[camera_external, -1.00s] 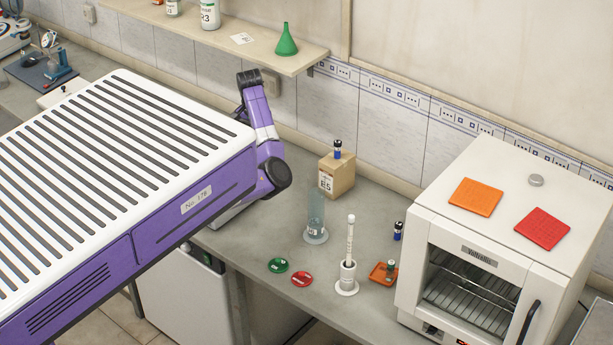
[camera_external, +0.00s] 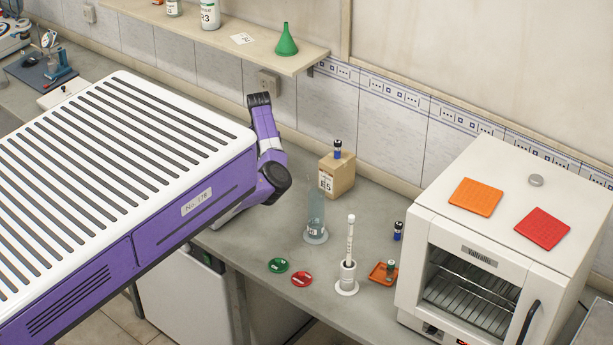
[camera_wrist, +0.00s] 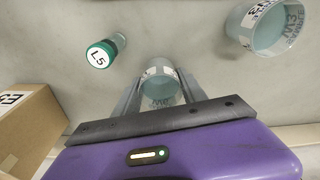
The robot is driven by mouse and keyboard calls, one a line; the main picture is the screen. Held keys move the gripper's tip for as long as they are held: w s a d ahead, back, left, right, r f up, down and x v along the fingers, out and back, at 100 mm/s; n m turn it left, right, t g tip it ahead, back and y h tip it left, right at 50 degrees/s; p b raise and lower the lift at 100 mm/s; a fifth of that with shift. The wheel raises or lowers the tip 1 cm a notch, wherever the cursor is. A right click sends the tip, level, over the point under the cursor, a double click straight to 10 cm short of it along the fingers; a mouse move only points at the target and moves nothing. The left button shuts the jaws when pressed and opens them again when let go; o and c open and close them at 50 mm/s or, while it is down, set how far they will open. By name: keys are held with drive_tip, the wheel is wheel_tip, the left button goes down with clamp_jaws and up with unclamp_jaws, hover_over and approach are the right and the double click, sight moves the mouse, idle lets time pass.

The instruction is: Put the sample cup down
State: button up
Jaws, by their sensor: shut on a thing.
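The sample cup, a translucent pale blue-green cup (camera_wrist: 160,86) with a white printed label, is at the centre of the wrist view. My gripper (camera_wrist: 158,80) is shut on it, one grey finger on each side. I cannot tell whether its base touches the bench. In the external view my own body hides the gripper and the cup; only a purple part of my arm shows.
In the wrist view, a green-capped vial (camera_wrist: 104,53) marked L5 stands left of the cup. A larger labelled cup (camera_wrist: 263,28) is at the upper right, and a cardboard box (camera_wrist: 28,128) is at the left. Grey bench (camera_wrist: 150,20) is bare between them.

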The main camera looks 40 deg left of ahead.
drive_tip(key=shift+f, duration=0.1)
drive_tip(key=o, duration=1.4)
drive_tip(key=r, duration=0.7)
drive_tip(key=shift+s+r, duration=0.3)
drive_tip(key=shift+s, duration=0.1)
